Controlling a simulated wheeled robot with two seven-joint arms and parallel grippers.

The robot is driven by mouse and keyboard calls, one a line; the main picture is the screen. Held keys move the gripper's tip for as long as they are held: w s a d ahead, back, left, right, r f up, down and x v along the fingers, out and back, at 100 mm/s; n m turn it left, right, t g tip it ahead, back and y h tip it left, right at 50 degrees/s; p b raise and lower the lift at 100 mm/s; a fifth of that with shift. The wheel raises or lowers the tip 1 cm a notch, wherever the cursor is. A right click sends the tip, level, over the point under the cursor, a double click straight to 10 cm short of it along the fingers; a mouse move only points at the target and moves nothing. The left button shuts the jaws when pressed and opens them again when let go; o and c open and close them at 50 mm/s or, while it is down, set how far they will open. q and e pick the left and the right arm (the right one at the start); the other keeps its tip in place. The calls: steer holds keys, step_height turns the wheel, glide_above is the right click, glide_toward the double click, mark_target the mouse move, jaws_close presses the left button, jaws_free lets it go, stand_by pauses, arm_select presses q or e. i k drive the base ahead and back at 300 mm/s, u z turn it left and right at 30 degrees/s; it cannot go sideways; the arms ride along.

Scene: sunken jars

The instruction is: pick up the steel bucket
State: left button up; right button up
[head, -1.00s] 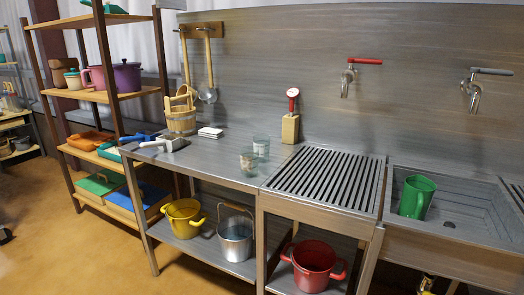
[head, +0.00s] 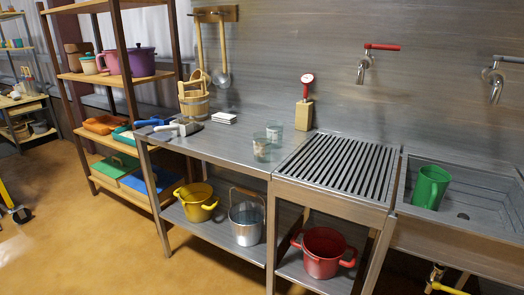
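The steel bucket (head: 246,223) stands upright on the lower shelf under the metal counter. It is silver, with a raised handle that has a wooden grip. A yellow pot (head: 197,203) stands just left of it on the same shelf. A red pot (head: 322,254) stands to its right, under the slatted drainer and beyond a table leg. Neither of my grippers is in the head view.
The counter (head: 215,148) above holds glass jars (head: 262,150), a wooden pail (head: 194,103) and scoops (head: 180,129). A green jug (head: 431,187) stands in the sink. Shelves rise at the left. The floor (head: 100,250) in front is clear.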

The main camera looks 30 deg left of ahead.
mark_target(247, 218)
steer(key=u, duration=3)
steer(key=i, duration=4.05)
steer(key=z, duration=4.15)
steer(key=i, duration=1.2)
steer(key=u, duration=0.05)
